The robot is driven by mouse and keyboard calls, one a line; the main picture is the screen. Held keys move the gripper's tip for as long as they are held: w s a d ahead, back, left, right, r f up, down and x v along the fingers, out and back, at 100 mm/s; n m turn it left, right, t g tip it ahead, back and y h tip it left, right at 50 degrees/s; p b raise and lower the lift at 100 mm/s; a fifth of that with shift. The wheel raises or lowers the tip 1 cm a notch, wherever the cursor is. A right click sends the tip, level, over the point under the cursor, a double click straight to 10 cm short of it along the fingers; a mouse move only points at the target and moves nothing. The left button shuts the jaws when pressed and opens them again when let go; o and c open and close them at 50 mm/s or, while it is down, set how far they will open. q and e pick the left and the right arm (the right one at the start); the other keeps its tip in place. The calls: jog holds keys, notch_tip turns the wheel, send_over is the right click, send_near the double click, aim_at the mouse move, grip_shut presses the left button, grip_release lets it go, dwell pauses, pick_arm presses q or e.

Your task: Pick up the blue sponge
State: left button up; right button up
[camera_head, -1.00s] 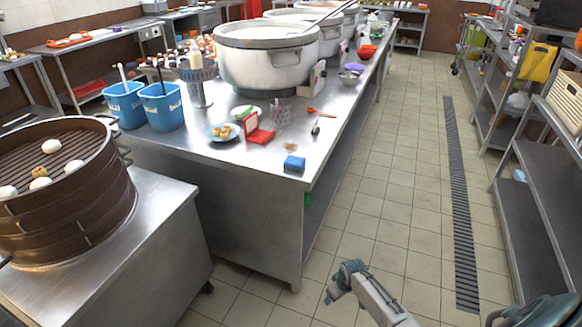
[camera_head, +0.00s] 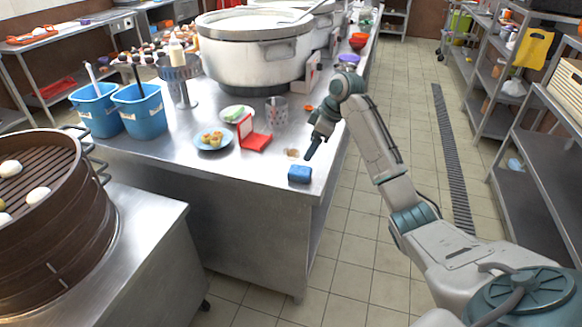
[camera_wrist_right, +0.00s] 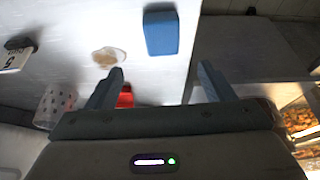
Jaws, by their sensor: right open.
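The blue sponge (camera_head: 300,174) lies on the steel table near its front right corner. In the right wrist view the sponge (camera_wrist_right: 161,33) is ahead of the fingertips, roughly between their lines, and apart from them. My right gripper (camera_head: 309,155) is above the table just behind and above the sponge in the head view. In the right wrist view its two fingers (camera_wrist_right: 160,74) stand apart with nothing between them. My left gripper is not in view.
A red open box (camera_head: 254,139), a plate of small food (camera_head: 213,138) and a patterned cup (camera_head: 276,111) stand left of the gripper. Blue buckets (camera_head: 139,109) and a large pot (camera_head: 255,55) are farther back. A brown steamer (camera_head: 45,235) is at left.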

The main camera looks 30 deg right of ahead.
aim_at(301, 170)
jog(key=f, duration=0.1)
jog(key=a+f, duration=0.1)
jog(key=shift+s+f, duration=0.2)
jog(key=shift+f, duration=0.15)
jog(key=p+x, duration=0.1)
jog(key=x, duration=0.2)
jog(key=shift+w+d+f, duration=0.1)
jog(key=shift+w, duration=0.15)
jog(key=shift+x, duration=2)
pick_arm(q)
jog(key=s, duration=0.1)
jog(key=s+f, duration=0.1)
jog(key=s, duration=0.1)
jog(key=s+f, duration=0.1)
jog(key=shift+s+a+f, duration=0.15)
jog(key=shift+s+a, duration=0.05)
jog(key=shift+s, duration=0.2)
pick_arm(e)
jog(key=shift+s+d, duration=0.15)
jog(key=c, duration=1)
